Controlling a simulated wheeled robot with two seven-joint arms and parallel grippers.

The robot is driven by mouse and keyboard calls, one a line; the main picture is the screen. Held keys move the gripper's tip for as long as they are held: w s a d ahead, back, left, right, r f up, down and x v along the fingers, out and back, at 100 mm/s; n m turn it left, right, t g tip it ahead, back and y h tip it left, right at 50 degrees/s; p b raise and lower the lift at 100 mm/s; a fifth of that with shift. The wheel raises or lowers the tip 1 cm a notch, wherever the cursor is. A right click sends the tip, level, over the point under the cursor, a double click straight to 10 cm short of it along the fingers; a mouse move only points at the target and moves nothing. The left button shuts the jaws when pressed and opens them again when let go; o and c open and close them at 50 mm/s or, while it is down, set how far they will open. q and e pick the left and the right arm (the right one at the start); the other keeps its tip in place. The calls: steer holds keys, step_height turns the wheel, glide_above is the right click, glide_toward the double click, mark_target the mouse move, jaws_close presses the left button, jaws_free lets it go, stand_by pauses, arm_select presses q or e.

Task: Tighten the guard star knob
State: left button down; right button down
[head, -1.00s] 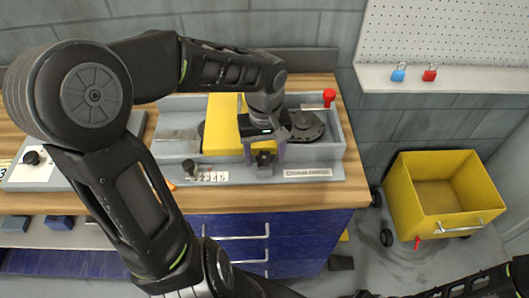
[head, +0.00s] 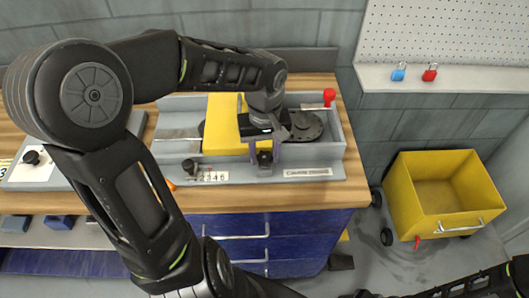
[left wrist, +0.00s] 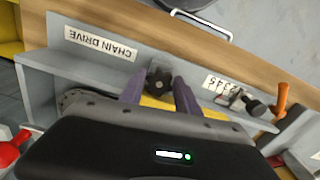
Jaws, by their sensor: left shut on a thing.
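The guard star knob (head: 265,159) is dark and sits on the front of the grey machine housing, below the yellow guard (head: 224,128). My left gripper (head: 264,152) reaches over the guard from behind, with its purple fingers on either side of the knob and shut on it. In the left wrist view, the star knob (left wrist: 158,82) shows between the two finger tips (left wrist: 158,88). My gripper body hides much of the guard there. My right gripper is not in view; only part of my right arm shows at the lower right of the head view.
A red knob (head: 329,96) stands at the housing's right end. A smaller black knob (head: 189,166) sits beside the number scale (head: 210,176). A "CHAIN DRIVE" label (left wrist: 101,43) is on the housing front. A yellow cart (head: 403,200) stands right of the bench.

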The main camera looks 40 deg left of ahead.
arm_select(q)
steer(key=shift+m, duration=0.4)
steer(key=shift+a+m, duration=0.15)
steer(key=shift+m, duration=2.55)
steer(key=c, duration=0.9)
jaws_free()
